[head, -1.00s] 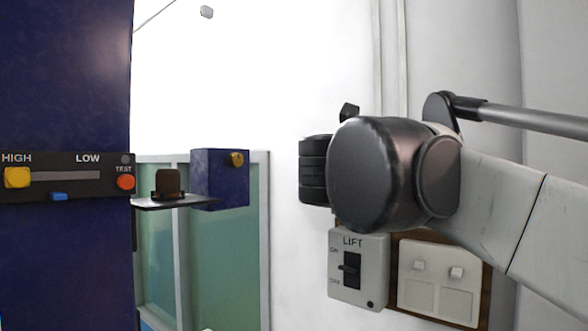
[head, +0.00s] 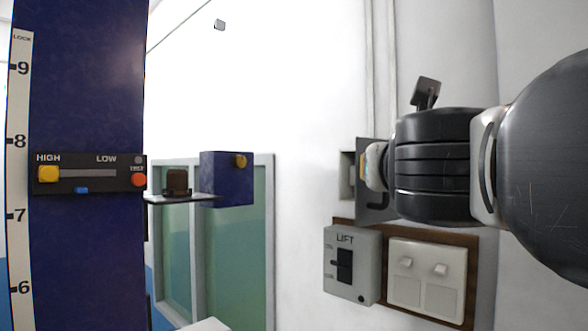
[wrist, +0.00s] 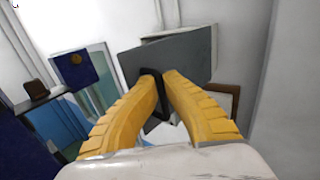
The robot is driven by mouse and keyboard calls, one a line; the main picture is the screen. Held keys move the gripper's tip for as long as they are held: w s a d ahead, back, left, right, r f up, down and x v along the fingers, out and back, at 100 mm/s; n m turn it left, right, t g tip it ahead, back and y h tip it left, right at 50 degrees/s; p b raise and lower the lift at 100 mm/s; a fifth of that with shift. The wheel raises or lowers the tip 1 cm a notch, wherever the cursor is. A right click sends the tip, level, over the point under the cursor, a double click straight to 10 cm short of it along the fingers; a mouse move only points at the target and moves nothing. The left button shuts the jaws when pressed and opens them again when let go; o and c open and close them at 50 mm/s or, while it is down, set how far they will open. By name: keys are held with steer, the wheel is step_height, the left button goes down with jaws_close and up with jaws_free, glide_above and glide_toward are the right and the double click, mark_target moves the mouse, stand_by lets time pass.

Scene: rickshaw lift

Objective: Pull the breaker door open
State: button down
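The breaker door (wrist: 190,56) is a dark grey panel. In the wrist view it stands at an angle in front of a pale box (wrist: 199,34). In the head view the door (head: 371,206) stands out from the wall box (head: 347,175), partly open, and is partly hidden by my gripper. My gripper (wrist: 161,75) has two yellow fingers closed in around the door's black handle (wrist: 158,101). The fingertips sit on either side of the handle close to the door face. In the head view my wrist hides most of the fingers.
A LIFT switch box (head: 352,265) and a white switch plate (head: 427,281) sit on a brown board just below the door. A blue column (head: 90,95) with a HIGH/LOW slider panel (head: 90,174) and a small shelf (head: 180,199) stand at left. Open space lies between column and wall.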

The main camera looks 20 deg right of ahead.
steer(key=shift+s+d+r, duration=0.15)
steer(key=shift+s+d, duration=0.2)
steer(key=shift+s, duration=0.15)
steer(key=c, duration=1.5)
jaws_free()
steer(key=shift+d, duration=0.1)
steer(key=shift+s+d, duration=0.1)
steer(key=shift+d, duration=0.1)
